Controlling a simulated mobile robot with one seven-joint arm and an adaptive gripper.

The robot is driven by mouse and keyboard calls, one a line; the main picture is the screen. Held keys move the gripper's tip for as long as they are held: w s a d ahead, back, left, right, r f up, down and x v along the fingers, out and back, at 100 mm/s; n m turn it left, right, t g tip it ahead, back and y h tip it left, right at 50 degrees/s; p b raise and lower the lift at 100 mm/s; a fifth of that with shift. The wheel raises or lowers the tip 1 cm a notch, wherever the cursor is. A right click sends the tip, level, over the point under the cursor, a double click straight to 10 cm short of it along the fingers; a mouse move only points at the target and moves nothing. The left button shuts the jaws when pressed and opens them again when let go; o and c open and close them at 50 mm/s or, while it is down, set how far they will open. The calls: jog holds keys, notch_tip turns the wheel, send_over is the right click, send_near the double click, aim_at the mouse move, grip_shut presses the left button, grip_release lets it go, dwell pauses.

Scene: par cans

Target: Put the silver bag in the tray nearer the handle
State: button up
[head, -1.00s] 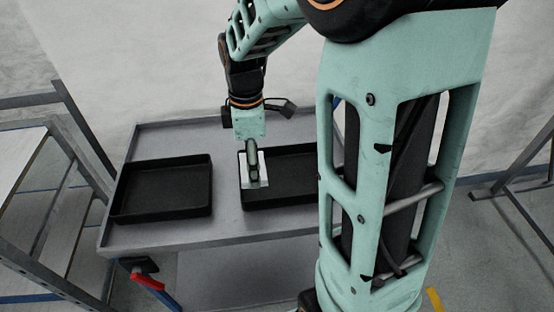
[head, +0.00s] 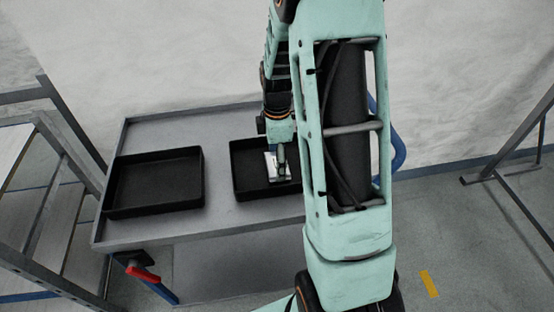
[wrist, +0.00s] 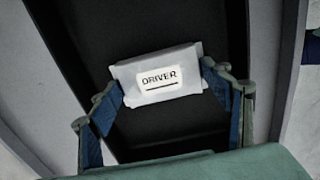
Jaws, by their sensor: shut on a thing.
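The silver bag (head: 270,165) is a small pale packet. In the wrist view the bag (wrist: 185,62) carries a label reading "DRIVER". My gripper (head: 281,168) is shut on it, with one finger at each side of the bag in the wrist view. The gripper points down over the right black tray (head: 243,158), the one nearer the blue handle (head: 397,150). I cannot tell whether the bag touches the tray floor. My arm hides the right part of this tray. The left black tray (head: 150,185) is empty.
Both trays lie on a grey cart top (head: 220,215) with a low rim. A red lever (head: 143,274) shows below its front left. A metal step frame (head: 50,190) stands at the left. Bare cart surface lies between the trays.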

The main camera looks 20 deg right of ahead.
jog(key=shift+f, duration=0.2)
jog(key=o, duration=1.2)
jog(key=shift+c, duration=0.2)
jog(key=shift+r, duration=0.1)
notch_tip(320, 180, up, 12)
jog(key=shift+r+p, duration=0.15)
jog(key=shift+p, duration=0.15)
